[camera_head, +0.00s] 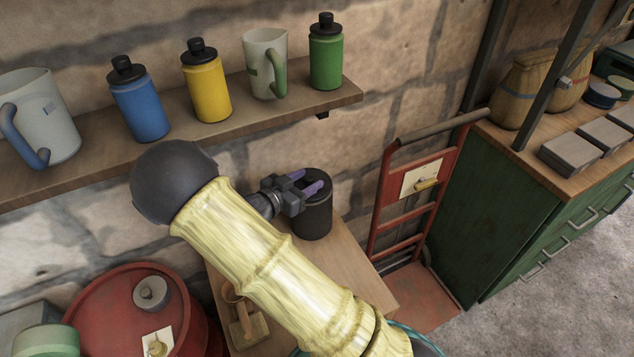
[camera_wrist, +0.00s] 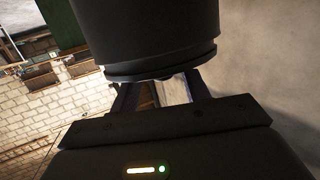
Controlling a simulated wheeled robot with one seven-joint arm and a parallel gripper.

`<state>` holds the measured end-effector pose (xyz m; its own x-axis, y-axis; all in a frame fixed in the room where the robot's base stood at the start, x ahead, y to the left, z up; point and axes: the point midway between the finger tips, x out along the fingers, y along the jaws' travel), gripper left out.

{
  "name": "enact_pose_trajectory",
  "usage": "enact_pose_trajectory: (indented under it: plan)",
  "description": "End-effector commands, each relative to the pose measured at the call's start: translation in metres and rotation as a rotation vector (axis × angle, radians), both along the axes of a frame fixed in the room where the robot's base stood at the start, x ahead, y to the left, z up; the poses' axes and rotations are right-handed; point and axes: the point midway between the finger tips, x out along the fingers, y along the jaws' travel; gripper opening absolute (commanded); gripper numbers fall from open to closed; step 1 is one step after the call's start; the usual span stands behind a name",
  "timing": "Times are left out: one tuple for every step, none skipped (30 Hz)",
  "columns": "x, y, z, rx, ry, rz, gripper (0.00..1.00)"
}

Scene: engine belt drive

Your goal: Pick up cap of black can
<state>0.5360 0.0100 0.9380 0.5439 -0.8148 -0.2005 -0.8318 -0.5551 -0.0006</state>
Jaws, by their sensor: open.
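The black can (camera_head: 312,219) stands upright on a small wooden table below the shelf. Its cap (camera_head: 312,176) is at the top, partly covered by my fingers. My gripper (camera_head: 309,184) is at the can's upper end, with its purple fingers open and spread at the cap. In the wrist view, a large dark round body (camera_wrist: 145,35), which looks like the can or its cap, fills the top middle. My gripper's fingers (camera_wrist: 160,92) show on both sides below its rim. I cannot tell whether they touch it.
A shelf (camera_head: 260,104) above holds a blue bottle (camera_head: 139,104), a yellow bottle (camera_head: 207,90), a green bottle (camera_head: 326,56) and two mugs. A red hand truck (camera_head: 410,190) stands right of the table. A red barrel (camera_head: 120,300) is at lower left. A wooden object (camera_head: 247,322) lies on the table.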

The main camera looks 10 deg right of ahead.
Motion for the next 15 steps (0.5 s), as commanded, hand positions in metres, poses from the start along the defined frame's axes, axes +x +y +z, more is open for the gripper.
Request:
enact_pose_trajectory:
  plan:
    - [0.0038,-0.0066,-0.0013,-0.002,0.001,-0.002,0.46]
    - [0.0058,-0.0092,-0.002,-0.002,0.001,-0.002,0.46]
    - [0.0077,-0.012,-0.0027,-0.001,0.001,-0.001,0.46]
    - [0.0087,-0.0136,-0.0031,0.001,0.001,-0.001,0.46]
    - [0.0093,-0.0145,-0.0033,0.001,0.001,-0.001,0.46]
    - [0.0097,-0.0149,-0.0034,0.001,0.0,0.0,0.46]
    - [0.0098,-0.0149,-0.0035,0.001,0.0,0.0,0.46]
    - [0.0098,-0.0147,-0.0035,0.001,0.0,0.0,0.46]
    - [0.0097,-0.0146,-0.0035,0.001,0.0,0.0,0.46]
    - [0.0097,-0.0145,-0.0035,0.001,0.0,0.0,0.46]
    - [0.0097,-0.0145,-0.0035,0.001,0.0,0.0,0.46]
    - [0.0096,-0.0144,-0.0035,0.001,0.0,0.0,0.46]
    - [0.0096,-0.0144,-0.0035,0.001,0.0,0.0,0.46]
    - [0.0096,-0.0144,-0.0035,0.001,0.0,0.0,0.46]
    - [0.0096,-0.0144,-0.0035,0.001,0.0,0.0,0.46]
